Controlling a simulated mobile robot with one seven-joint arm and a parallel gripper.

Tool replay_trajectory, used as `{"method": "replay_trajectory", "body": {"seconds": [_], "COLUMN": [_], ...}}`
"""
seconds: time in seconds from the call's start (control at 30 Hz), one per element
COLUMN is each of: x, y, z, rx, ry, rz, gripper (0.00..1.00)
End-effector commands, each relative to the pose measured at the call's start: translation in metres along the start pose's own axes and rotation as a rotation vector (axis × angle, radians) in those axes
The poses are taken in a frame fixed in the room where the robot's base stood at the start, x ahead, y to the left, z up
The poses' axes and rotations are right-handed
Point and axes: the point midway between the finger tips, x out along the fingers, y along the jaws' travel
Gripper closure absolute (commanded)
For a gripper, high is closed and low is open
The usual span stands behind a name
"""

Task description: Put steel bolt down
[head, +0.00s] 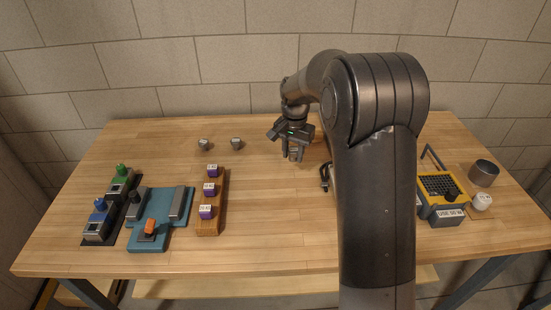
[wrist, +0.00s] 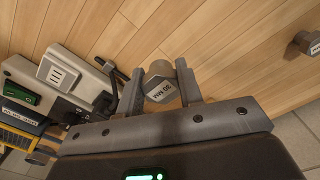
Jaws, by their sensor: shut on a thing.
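My gripper (head: 293,156) is over the back middle of the table in the head view, fingers pointing down. In the wrist view my gripper (wrist: 160,85) is shut on a steel bolt (wrist: 161,81), whose grey hexagonal head carries a printed label. The bolt is between the two fingertips. I cannot tell whether its lower end touches the wood. Two similar bolts stand to the left on the table, one bolt (head: 203,144) farther left and another bolt (head: 236,143) nearer the gripper. One bolt (wrist: 308,43) shows at the right edge of the wrist view.
A wooden rack (head: 222,215) with purple labelled blocks and a blue fixture (head: 160,234) stand at the left. A yellow-and-grey box (head: 440,201) and a dark cup (head: 484,173) stand at the right. My arm hides part of the table. Wood around the gripper is mostly clear.

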Motion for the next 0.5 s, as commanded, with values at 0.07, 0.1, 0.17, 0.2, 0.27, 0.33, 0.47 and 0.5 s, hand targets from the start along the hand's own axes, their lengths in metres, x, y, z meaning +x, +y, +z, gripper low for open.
{"method": "replay_trajectory", "body": {"seconds": [0.07,0.1,0.17,0.2,0.27,0.33,0.47,0.5], "x": [-0.01,-0.013,-0.017,-0.019,-0.022,-0.024,-0.027,-0.027], "y": [0.014,0.02,0.027,0.031,0.034,0.034,0.022,0.016], "z": [-0.003,-0.004,-0.005,-0.006,-0.008,-0.013,-0.033,-0.04], "rx": [0.002,0.003,0.001,0.001,0.0,-0.001,-0.001,-0.001], "ry": [0.002,0.002,0.001,0.001,0.0,0.001,0.001,0.0], "rz": [-0.002,-0.002,-0.001,-0.001,-0.001,-0.002,-0.002,-0.001], "gripper": [0.91,0.91,0.91,0.91,0.91,0.91,0.91,0.91]}}
